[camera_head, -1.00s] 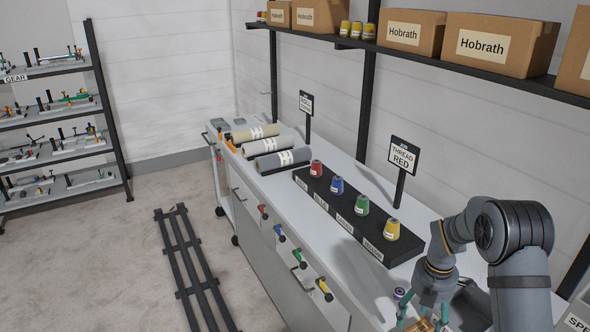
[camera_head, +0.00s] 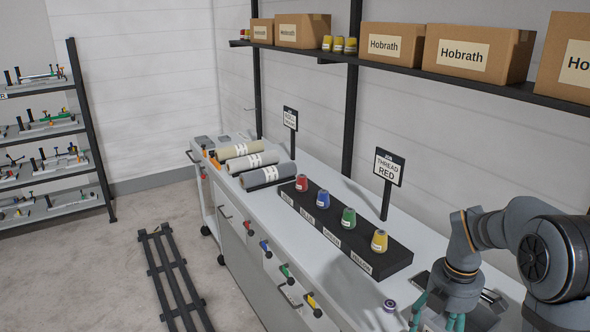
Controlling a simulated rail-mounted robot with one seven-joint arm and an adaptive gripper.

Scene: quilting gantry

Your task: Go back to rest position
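My gripper (camera_head: 436,318) is at the bottom right, over the near end of the white counter (camera_head: 345,292). Its two teal fingers point down and stand apart, but the frame's lower edge cuts off their tips. I cannot tell whether anything is between them. My forearm and wrist come in from the right edge. A small purple spool (camera_head: 389,306) stands on the counter just left of the fingers.
A black holder (camera_head: 318,250) carries red, blue, green and yellow thread cones. Behind it is a "THREAD RED" sign (camera_head: 388,166). Fabric rolls (camera_head: 268,176) lie farther back. An overhead shelf (camera_head: 400,68) holds boxes. A black floor rack (camera_head: 170,276) lies left of the counter.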

